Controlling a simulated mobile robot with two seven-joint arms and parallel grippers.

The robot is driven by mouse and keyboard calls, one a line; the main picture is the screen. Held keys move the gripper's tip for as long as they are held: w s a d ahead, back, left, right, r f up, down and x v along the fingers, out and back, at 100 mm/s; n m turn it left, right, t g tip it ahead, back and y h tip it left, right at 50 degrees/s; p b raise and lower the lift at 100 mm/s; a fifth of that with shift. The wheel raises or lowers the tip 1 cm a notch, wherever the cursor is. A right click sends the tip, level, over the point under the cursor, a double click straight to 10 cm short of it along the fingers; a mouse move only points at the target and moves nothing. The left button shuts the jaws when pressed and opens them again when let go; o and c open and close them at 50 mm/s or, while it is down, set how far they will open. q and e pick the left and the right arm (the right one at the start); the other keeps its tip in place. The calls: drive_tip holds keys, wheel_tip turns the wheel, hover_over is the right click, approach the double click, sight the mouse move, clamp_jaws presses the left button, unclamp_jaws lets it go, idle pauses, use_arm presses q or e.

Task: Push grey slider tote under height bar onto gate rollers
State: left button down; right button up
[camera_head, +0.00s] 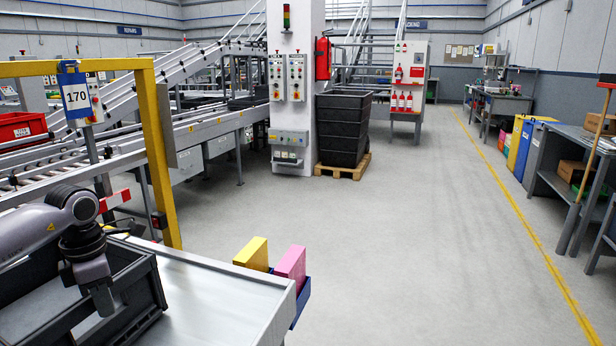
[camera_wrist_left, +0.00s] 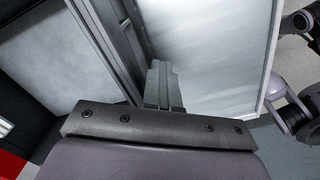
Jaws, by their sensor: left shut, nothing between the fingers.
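The dark grey tote (camera_head: 150,290) sits on a bare metal table at the lower left of the head view. My left gripper (camera_head: 103,303) points down at the tote's near right part; its fingers are shut and empty. In the left wrist view the shut fingers (camera_wrist_left: 160,85) show beside a dark tote wall (camera_wrist_left: 112,45), with pale metal to their right. Whether they touch the wall I cannot tell. My right gripper is not in view.
The metal table top (camera_head: 215,290) is clear right of the tote. A yellow box (camera_head: 252,254) and a pink box (camera_head: 291,264) stand in a blue holder at its right edge. Open floor lies right.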

use_arm(q)
drive_tip(key=shift+w+a+r+p, duration=0.1)
drive_tip(key=shift+w+a+p, duration=0.2)
drive_tip(key=shift+a+p, duration=0.4)
drive_tip(key=shift+w+a+p, duration=0.25)
drive_tip(key=shift+a+p, duration=0.2)
drive_tip(key=shift+a, duration=0.3)
drive_tip(key=shift+s+d, duration=0.15)
drive_tip(key=shift+d, duration=0.3)
wheel_tip(320, 180, up, 8)
drive_tip(key=p, duration=0.7)
